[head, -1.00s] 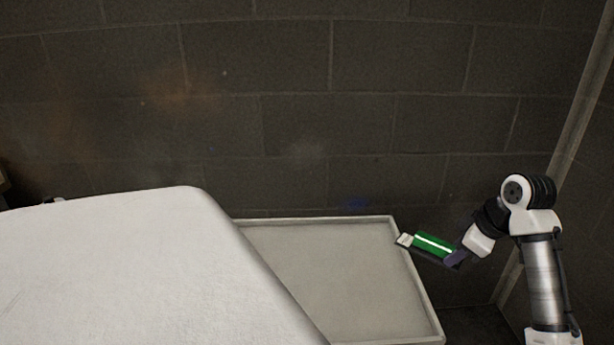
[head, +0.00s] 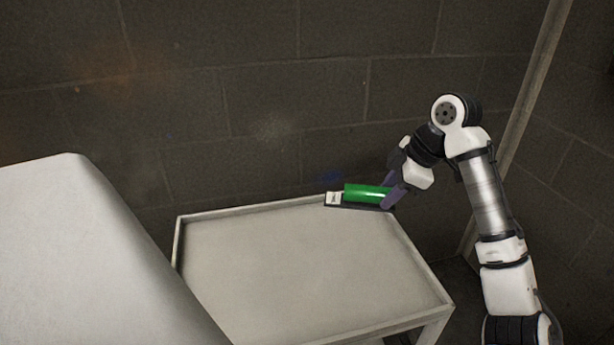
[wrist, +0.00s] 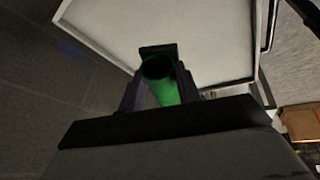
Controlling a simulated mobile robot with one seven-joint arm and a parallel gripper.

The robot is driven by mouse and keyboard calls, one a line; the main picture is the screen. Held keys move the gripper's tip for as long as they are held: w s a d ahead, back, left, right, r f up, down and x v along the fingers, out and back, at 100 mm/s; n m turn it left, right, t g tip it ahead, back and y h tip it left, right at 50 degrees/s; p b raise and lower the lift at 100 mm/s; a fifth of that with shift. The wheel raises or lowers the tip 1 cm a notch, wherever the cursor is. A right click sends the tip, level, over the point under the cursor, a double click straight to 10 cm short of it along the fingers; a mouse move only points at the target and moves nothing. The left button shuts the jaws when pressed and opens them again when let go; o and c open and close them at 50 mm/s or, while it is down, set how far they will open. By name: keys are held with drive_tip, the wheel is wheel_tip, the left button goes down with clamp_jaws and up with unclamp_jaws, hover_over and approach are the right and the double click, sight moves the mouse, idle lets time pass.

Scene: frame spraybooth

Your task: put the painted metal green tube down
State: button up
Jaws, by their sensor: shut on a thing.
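The green tube (head: 365,192) is a shiny green cylinder. In the head view it lies roughly level near the back right edge of the pale tray-topped table (head: 290,265). My gripper (head: 388,190) is shut on the tube and comes in from the right. A small dark piece with a white patch (head: 334,198) shows at the tube's left end. In the wrist view the tube (wrist: 163,84) shows its dark open end, between the two fingers. The table top (wrist: 215,35) lies beyond it. I cannot tell the tube's height above the table.
The table's top is bare, with a raised rim all round. A large white rounded panel (head: 80,250) stands in front of its left side. A dark block wall (head: 250,90) is behind. A brown box (wrist: 300,123) shows at the right of the wrist view.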

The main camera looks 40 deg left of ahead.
wheel_tip(320, 180, down, 20)
idle(0.6)
drive_tip(key=shift+f, duration=0.1)
drive_tip(key=o, duration=1)
drive_tip(key=shift+o, duration=0.2)
